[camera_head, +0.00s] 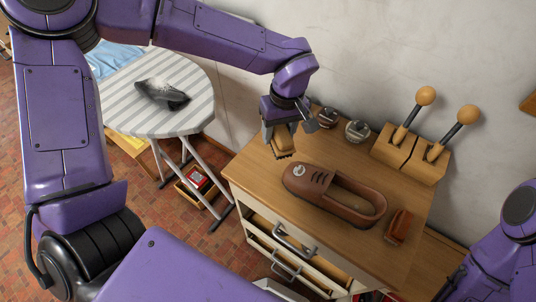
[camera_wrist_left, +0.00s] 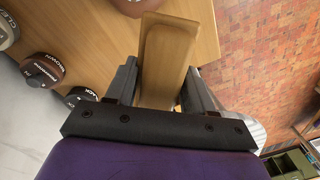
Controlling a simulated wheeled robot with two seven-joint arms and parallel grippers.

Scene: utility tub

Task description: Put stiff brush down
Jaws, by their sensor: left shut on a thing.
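The stiff brush has a tan wooden back (camera_head: 282,143) with darker bristles under it. My left gripper (camera_head: 284,124) is shut on it, over the back left part of the wooden cabinet top (camera_head: 257,170). In the left wrist view the brush's wooden back (camera_wrist_left: 166,58) sits between the two fingers (camera_wrist_left: 160,88). The brush is close to the cabinet top; I cannot tell whether the bristles touch it. My right arm (camera_head: 505,245) enters at the lower right, and its gripper is out of view.
A brown shoe (camera_head: 310,181) lies right of the brush. A reddish-brown brush (camera_head: 399,226) lies beyond it. Drawers (camera_head: 290,252) hang open in front.

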